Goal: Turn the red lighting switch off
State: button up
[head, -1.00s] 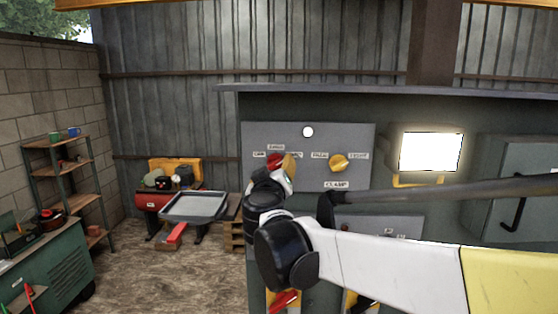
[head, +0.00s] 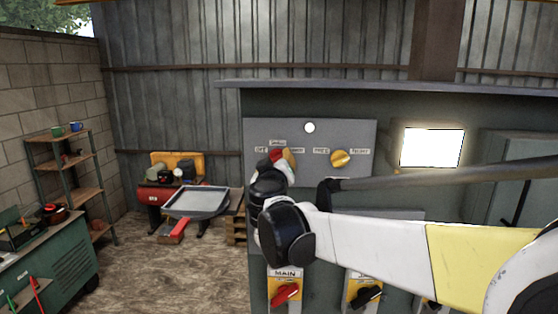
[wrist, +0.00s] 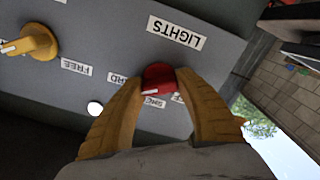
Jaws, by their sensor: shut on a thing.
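The red lighting switch (head: 276,156) is a round knob on the upper grey panel, partly hidden by my gripper in the head view. In the wrist view, which is turned over, the red knob (wrist: 158,78) sits between the two yellow fingers of my gripper (wrist: 160,82), under a LIGHTS label (wrist: 177,32). The fingers are closed on its sides. Its white mark points to the lower left there, roughly between the SINGLE label and one ending in ARD. In the head view my gripper (head: 284,158) shows only partly.
A yellow knob (head: 340,158) sits just right on the same panel, and a white round lamp (head: 310,127) above. Below are a red MAIN switch (head: 285,293) and a black switch (head: 367,296). A bright floodlight (head: 431,148) and a long grey bar (head: 450,174) are at right.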

jog(key=shift+n, duration=0.3)
jog(key=n+b, duration=0.2)
jog(key=n, duration=0.3)
jog(key=shift+b, duration=0.35)
jog(key=n+b, duration=0.1)
jog(key=n, duration=0.5)
jog(key=shift+n+b, duration=0.3)
jog(key=shift+b, duration=0.1)
jog(key=n+b, duration=0.1)
jog(key=n, duration=0.5)
jog(key=n+b, duration=0.1)
jog(key=n, duration=0.4)
jog(key=shift+n, duration=0.3)
jog(key=o, duration=1.2)
jog(key=shift+w, duration=0.1)
